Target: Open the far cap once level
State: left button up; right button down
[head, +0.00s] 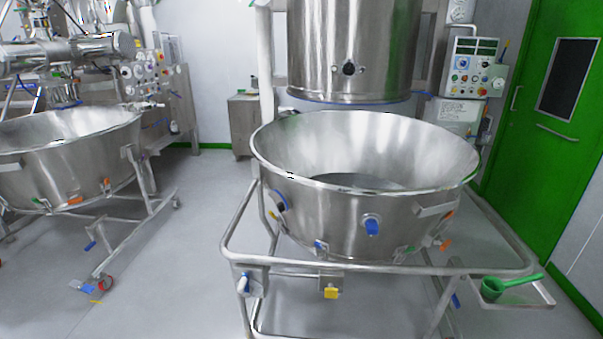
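A large steel bowl (340,215) stands on a wheeled tubular frame (380,269) in the middle of the head view. Its wide top is open and its rim looks roughly level. A blue cap (372,226) sits on a port on the bowl's front wall. A dark and blue fitting (281,201) sits on the bowl's left side. I cannot tell which fitting is the far cap, or whether any cap is loose. Neither of my grippers shows in this view.
A steel vessel (350,45) hangs above and behind the bowl. A control panel (472,75) and a green door (545,130) are at right. A green scoop (505,286) lies on a side tray. A second bowl (70,160) stands at left. Floor between the bowls is clear.

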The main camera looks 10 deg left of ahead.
aim_at(281, 205)
jog(key=z, duration=0.1)
jog(key=i, duration=1.25)
